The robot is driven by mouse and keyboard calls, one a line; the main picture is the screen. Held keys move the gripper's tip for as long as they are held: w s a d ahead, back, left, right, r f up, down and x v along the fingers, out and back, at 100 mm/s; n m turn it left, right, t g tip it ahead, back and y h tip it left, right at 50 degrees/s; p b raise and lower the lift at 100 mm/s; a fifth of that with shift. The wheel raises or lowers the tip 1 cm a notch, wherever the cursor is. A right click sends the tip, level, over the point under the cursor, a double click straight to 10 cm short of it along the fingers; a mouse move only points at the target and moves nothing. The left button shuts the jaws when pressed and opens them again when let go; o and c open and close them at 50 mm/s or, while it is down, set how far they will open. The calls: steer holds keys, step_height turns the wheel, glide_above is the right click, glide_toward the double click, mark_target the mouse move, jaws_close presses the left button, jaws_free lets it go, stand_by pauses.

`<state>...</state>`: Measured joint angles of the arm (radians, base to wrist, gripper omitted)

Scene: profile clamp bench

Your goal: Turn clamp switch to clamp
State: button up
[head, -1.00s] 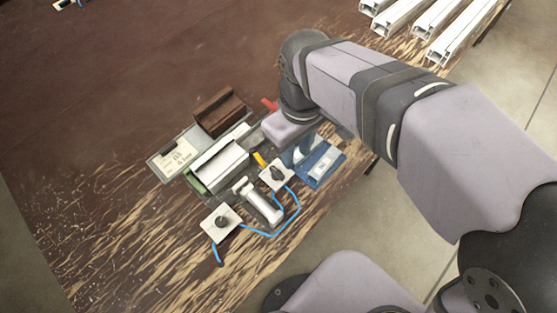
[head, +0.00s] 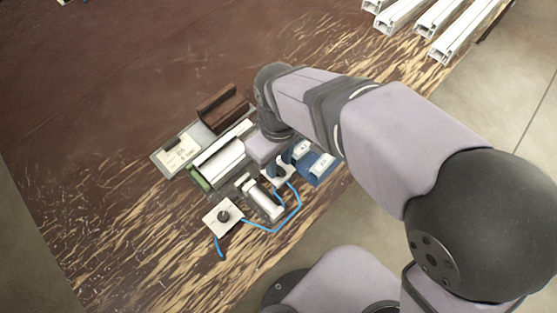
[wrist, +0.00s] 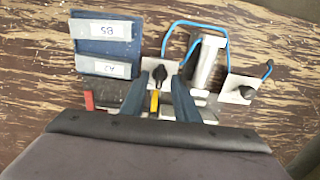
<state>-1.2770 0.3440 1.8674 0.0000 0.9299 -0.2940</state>
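A switch with a black pointed knob on a white plate (head: 290,178) stands under my gripper (head: 278,164), partly hidden by it in the head view. In the wrist view its black knob (wrist: 158,76) shows between the blue fingertips of my gripper (wrist: 160,84). The fingers are apart, one on each side of the knob, with nothing held; contact is not clear. A second white plate with a black knob (head: 223,216) lies to the lower left. The clamp fixture (head: 221,160) with a pale profile is left of my gripper.
A pale metal cylinder (head: 266,204) lies between the two plates, with blue hose (head: 297,207) around them. Blue labelled bins (head: 318,165) stand right of the switch. A brown block (head: 222,106) stands behind the fixture. A yellow piece (wrist: 154,103) shows between the fingers.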

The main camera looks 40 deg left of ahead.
steer(key=shift+f, duration=0.55)
jaws_close()
steer(key=shift+r+m+p, duration=0.1)
steer(key=shift+m+p, duration=0.2)
steer(key=shift+m, duration=0.1)
steer(key=shift+m+p, duration=0.45)
steer(key=shift+m, duration=0.55)
steer(key=m+p, duration=0.1)
steer(key=m, duration=0.2)
steer(key=shift+m, duration=0.3)
steer(key=m+p, duration=0.2)
steer(key=m, duration=0.3)
steer(key=shift+m, duration=0.4)
